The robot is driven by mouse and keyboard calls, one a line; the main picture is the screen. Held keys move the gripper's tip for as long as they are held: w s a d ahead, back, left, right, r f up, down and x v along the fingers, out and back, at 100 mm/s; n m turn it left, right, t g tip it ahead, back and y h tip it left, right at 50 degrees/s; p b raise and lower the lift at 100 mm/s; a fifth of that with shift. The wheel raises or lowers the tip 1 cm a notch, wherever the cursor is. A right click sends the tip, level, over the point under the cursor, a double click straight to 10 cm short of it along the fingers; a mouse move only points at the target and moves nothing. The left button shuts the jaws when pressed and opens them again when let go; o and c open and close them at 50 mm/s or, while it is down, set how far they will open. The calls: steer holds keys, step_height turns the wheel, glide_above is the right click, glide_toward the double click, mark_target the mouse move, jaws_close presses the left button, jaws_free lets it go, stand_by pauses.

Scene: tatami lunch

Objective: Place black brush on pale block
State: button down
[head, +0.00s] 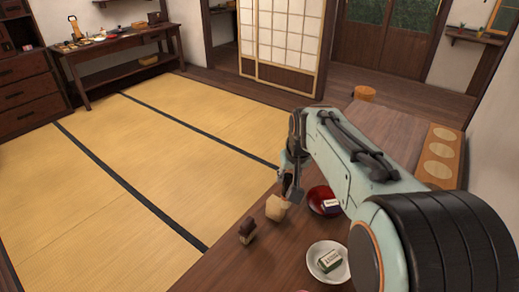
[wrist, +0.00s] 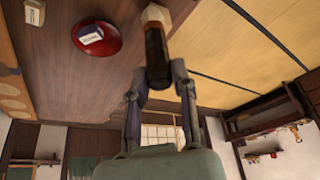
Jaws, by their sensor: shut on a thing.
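My gripper (head: 291,186) points down over the dark wooden table. In the wrist view my gripper (wrist: 160,85) is shut on the black brush (wrist: 156,50), a dark, roughly cylindrical piece between the fingers. The pale block (head: 276,208), cream-coloured, stands on the table just below and left of the fingers in the head view. In the wrist view a pale end (wrist: 155,14) shows right beyond the brush, in line with it. I cannot tell whether brush and block touch. In the head view the brush is mostly hidden by the fingers.
A dark brown, cake-like piece (head: 247,231) stands left of the block. A red plate (head: 315,200) with a small box (head: 331,206) is to the right. A white plate (head: 314,270) with a green-and-white box (head: 328,261) is nearer. Tatami (head: 150,150) lies beyond the table edge.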

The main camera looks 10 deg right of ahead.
steer(key=shift+w+d+f, duration=0.15)
steer(key=shift+w+f, duration=2)
steer(key=shift+w, duration=0.05)
steer(key=shift+w+d+f, duration=0.2)
steer(key=shift+w+f, duration=2)
steer(key=shift+w+d+f, duration=0.15)
steer(key=shift+w+f, duration=2)
steer(key=shift+w, duration=0.05)
steer(key=shift+f, duration=0.1)
steer(key=c, duration=0.9)
jaws_free()
